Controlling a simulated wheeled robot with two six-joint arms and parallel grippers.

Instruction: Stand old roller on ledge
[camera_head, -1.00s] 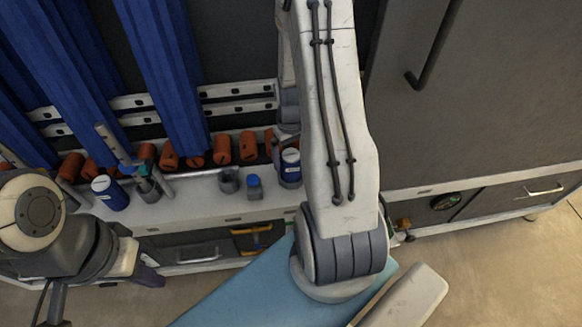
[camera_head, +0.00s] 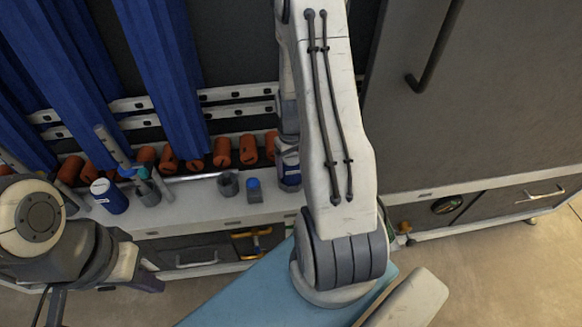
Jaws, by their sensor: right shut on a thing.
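The white ledge (camera_head: 185,213) runs below the hanging blue strips. My right arm crosses the middle of the view, and its gripper (camera_head: 289,145) is at a blue cylinder with a white band (camera_head: 290,172), standing upright at the ledge. The gripper is shut on it and covers its top. A similar blue cylinder with a white top (camera_head: 109,196) stands on the ledge at the left. Several orange rollers (camera_head: 221,152) sit in a row behind. I cannot tell which roller is the old one. My left gripper (camera_head: 150,284) is low at the left; its jaws are unclear.
A grey cup (camera_head: 228,184) and a small blue-topped block (camera_head: 254,190) stand on the ledge left of my right gripper. A tilted grey tube (camera_head: 114,147) stands farther left. Drawers (camera_head: 197,257) lie below. A dark cabinet (camera_head: 480,95) fills the right.

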